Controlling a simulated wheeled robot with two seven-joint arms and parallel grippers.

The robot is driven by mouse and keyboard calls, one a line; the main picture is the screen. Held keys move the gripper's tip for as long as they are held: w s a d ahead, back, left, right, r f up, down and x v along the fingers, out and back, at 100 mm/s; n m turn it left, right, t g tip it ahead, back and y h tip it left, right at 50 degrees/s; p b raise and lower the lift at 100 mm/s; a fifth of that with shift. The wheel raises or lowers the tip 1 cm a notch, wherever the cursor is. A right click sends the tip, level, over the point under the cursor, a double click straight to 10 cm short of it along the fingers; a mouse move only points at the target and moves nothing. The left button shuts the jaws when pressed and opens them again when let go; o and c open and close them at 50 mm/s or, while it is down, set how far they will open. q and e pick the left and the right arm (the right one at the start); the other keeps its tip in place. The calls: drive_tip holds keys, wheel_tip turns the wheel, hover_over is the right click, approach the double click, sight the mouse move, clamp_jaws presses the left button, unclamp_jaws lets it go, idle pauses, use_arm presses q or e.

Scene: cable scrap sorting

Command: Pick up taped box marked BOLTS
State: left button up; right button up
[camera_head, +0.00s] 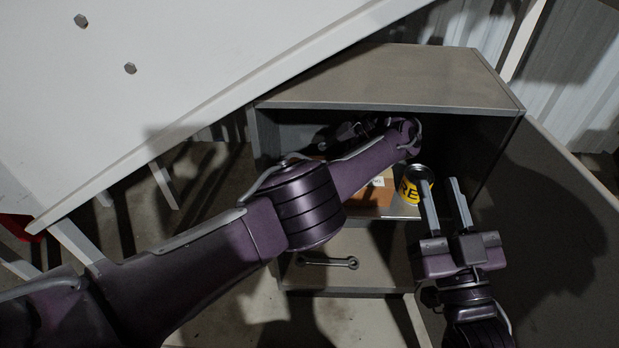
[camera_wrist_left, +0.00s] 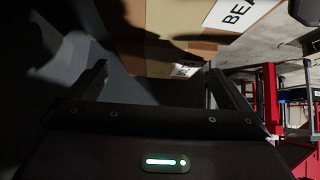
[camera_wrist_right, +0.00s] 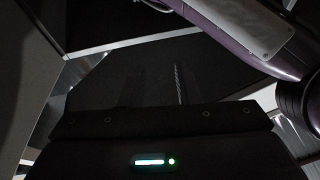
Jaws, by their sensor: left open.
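No label reading BOLTS is legible. A brown cardboard box (camera_head: 375,198) with a small white label sits in the open cabinet compartment, partly hidden behind my left arm. In the left wrist view a box with a label starting "BEA" (camera_wrist_left: 208,8) is at the top. A second box face (camera_wrist_left: 150,66) with a partly cut-off white label lies beyond and between the fingers. My left gripper (camera_wrist_left: 158,70) is open inside the cabinet, close to these boxes, with nothing visibly clamped. My right gripper (camera_head: 441,180) is open and empty in front of the compartment.
A yellow can (camera_head: 411,192) lettered "RE" stands beside the box. A large white panel (camera_head: 150,90) fills the upper left.

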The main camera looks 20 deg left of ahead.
use_arm(q)
drive_tip(key=x, duration=0.5)
drive_tip(key=shift+s+d+f, duration=0.1)
drive_tip(key=shift+f, duration=0.05)
use_arm(e)
drive_tip(key=f, duration=0.1)
drive_tip(key=f+g, duration=0.1)
drive_tip(key=f, duration=0.1)
drive_tip(key=shift+w+a+h, duration=0.15)
drive_tip(key=shift+w+h, duration=0.05)
drive_tip(key=shift+h, duration=0.2)
use_arm(q)
drive_tip(key=shift+c, duration=0.3)
drive_tip(key=c, duration=1.2)
drive_tip(key=shift+c, duration=0.7)
